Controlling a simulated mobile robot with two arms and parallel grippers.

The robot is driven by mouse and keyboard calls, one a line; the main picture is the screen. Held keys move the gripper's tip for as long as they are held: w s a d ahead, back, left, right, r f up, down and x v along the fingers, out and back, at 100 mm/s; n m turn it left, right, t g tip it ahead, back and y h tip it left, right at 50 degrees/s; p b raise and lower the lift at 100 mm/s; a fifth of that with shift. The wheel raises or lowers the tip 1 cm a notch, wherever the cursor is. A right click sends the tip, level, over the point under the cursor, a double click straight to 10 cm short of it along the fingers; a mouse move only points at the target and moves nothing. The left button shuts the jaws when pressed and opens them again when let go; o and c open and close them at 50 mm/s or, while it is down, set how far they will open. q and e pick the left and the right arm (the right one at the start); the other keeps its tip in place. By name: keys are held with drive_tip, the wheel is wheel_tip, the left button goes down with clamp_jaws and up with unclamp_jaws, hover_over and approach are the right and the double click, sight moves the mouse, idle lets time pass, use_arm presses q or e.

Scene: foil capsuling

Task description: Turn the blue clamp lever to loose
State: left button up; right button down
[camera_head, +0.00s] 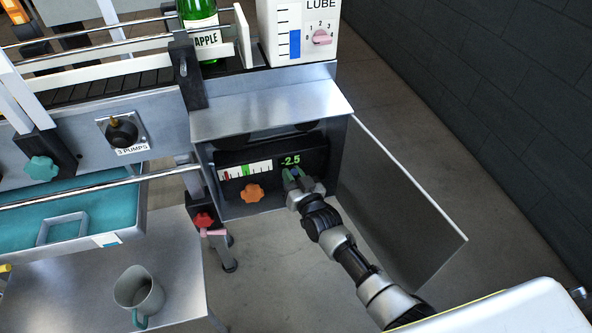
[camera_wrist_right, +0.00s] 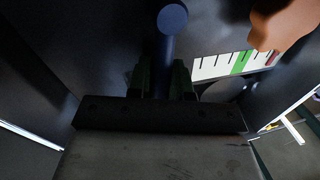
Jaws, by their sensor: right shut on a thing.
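The blue clamp lever (camera_head: 295,171) is in the open cabinet, just below the green -2.5 readout, and mostly hidden by my right gripper in the head view. In the right wrist view the lever (camera_wrist_right: 172,20) shows a round blue end and a bar running down between the fingers. My right gripper (camera_head: 292,177) is shut on the lever. Its dark fingers (camera_wrist_right: 161,80) stand on both sides of the bar in the right wrist view. The part of the lever between the fingers is hard to see. My left gripper is not in view.
An orange star knob (camera_head: 252,192) and a scale with a green band (camera_head: 245,170) are left of the lever. The cabinet door (camera_head: 400,205) stands open on the right.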

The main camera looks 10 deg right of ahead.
drive_tip(key=shift+a+n, duration=0.15)
drive_tip(key=shift+n, duration=0.15)
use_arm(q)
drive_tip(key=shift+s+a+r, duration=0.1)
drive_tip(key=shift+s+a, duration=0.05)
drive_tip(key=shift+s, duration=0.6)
use_arm(e)
drive_tip(key=c, duration=1)
unclamp_jaws()
drive_tip(key=shift+c, duration=0.2)
use_arm(q)
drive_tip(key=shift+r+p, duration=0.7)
drive_tip(key=shift+p, duration=0.2)
use_arm(e)
drive_tip(key=v, duration=1)
drive_tip(key=shift+s+r, duration=0.15)
drive_tip(key=shift+s, duration=0.3)
